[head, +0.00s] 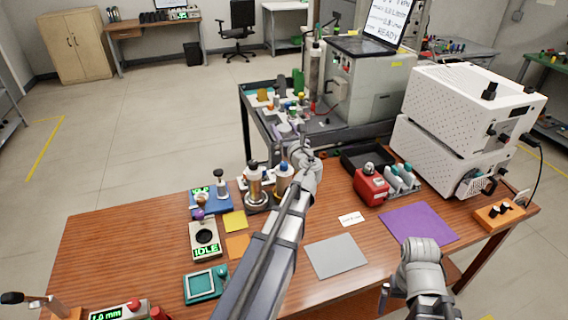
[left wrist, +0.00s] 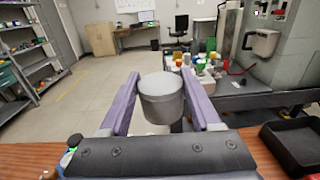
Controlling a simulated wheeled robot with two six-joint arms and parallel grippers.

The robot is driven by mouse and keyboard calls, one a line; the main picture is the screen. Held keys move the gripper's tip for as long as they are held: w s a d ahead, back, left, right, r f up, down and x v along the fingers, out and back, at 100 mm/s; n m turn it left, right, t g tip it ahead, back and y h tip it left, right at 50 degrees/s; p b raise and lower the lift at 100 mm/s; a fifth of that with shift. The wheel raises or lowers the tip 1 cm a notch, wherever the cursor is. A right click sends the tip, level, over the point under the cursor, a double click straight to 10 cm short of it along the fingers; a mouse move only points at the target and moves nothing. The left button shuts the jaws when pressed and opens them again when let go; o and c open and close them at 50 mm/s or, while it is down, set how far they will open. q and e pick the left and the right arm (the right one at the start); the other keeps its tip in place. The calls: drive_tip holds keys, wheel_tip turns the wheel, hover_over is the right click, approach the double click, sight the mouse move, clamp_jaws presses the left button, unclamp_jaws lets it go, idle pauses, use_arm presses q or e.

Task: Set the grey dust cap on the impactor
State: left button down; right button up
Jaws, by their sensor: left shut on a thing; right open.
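The grey dust cap (left wrist: 161,98) is a round, cup-like piece between the two purple fingers of my left gripper (left wrist: 158,100) in the left wrist view. The fingers are shut on it and it is held in the air. In the head view my left gripper (head: 298,145) is over the back edge of the wooden table, its cap hard to make out. My right gripper (head: 385,297) is low at the front right, open.
A cart (head: 250,127) crowded with small parts and a grey machine stands behind the table. A black tray (head: 368,158), red device (head: 371,186) and white perforated boxes (head: 470,105) are at right. A grey mat (head: 336,256) and purple mat (head: 418,224) lie bare.

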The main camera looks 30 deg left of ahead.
use_arm(q)
drive_tip(key=shift+f, duration=0.1)
drive_tip(key=b, duration=0.6)
hover_over(284, 163)
wheel_tip(284, 163, down, 6)
drive_tip(key=shift+f, duration=0.1)
drive_tip(key=shift+f, duration=0.1)
wheel_tip(284, 163, down, 4)
drive_tip(key=b, duration=0.4)
drive_tip(key=shift+r, duration=0.25)
drive_tip(key=shift+f+b, duration=0.65)
drive_tip(key=shift+r, duration=0.1)
drive_tip(key=shift+c, duration=0.5)
unclamp_jaws()
